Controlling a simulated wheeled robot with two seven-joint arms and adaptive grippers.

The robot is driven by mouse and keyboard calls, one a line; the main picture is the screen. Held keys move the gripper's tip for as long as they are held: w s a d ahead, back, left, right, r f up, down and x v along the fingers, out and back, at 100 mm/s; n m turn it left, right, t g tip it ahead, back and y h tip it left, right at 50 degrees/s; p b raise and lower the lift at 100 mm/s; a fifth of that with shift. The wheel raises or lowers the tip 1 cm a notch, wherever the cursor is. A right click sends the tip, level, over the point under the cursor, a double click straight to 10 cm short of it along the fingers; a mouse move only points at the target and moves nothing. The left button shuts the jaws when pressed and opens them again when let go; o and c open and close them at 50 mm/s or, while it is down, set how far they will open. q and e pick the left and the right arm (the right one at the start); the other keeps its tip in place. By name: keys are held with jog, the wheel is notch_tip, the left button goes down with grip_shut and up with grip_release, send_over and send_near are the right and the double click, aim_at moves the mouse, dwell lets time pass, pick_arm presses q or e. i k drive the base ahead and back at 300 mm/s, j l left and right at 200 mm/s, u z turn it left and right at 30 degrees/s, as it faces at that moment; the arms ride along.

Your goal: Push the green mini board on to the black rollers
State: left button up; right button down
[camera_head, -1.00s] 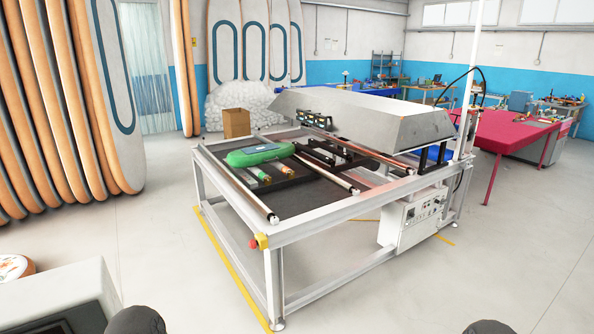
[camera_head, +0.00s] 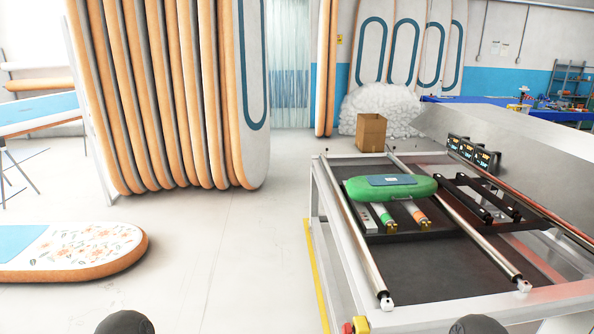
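The green mini board (camera_head: 415,189), with a blue-grey patch on top, lies flat at the far left part of the machine table (camera_head: 430,265). It rests over a black tray (camera_head: 395,233) that holds two small cylinders with green and orange bands. Black bars (camera_head: 472,198), which may be the black rollers, stand right of the board, apart from it. A long metal rail (camera_head: 365,255) runs along the table's left side and another lies to the right. Neither of my grippers is in view; only dark rounded parts of mine show at the bottom edge.
A sloped grey hood (camera_head: 520,165) covers the table's right side. A cardboard box (camera_head: 371,132) stands behind the table. Tall orange-edged boards (camera_head: 165,95) lean at the left, and a flowered board (camera_head: 85,250) lies at lower left. The floor between is free.

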aim_at(358, 188)
jog(key=i+j+u, duration=0.15)
jog(key=i+u, duration=0.15)
jog(key=i, duration=0.7)
jog(key=i+l+u, duration=0.1)
jog(key=i+u, duration=0.25)
jog(key=i, duration=0.6)
jog(key=i+z, duration=0.25)
jog(key=i, duration=0.4)
jog(key=i+z, duration=0.25)
jog(key=i, duration=0.4)
jog(key=i+j+z, duration=0.25)
jog(key=i, duration=0.4)
